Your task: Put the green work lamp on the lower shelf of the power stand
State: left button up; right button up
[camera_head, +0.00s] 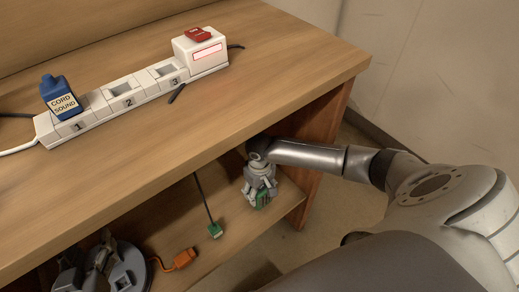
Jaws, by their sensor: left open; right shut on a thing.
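My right gripper (261,187) reaches under the tabletop at the right end of the stand. It is shut on a small green thing (263,199), which looks like the green work lamp. The fingers hide most of it. It is over the right part of the lower shelf (238,238); I cannot tell whether it touches the shelf. My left gripper (88,270) is open at the bottom left, partly cut off by the frame and under the tabletop's front edge. The power stand's wooden top (270,90) hides the back of the shelf.
A white power strip (150,88) on top bears a blue plug (60,94) marked "CORD SOUND" and a red switch (198,34). Below, a green connector (215,231) ends a dark cord. An orange plug (183,258) lies near a round grey thing (133,268). A side panel (322,150) closes the right end.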

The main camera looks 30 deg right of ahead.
dwell(0.3)
jog(key=o, duration=1.4)
jog(key=shift+f, duration=0.1)
jog(key=shift+c, duration=0.2)
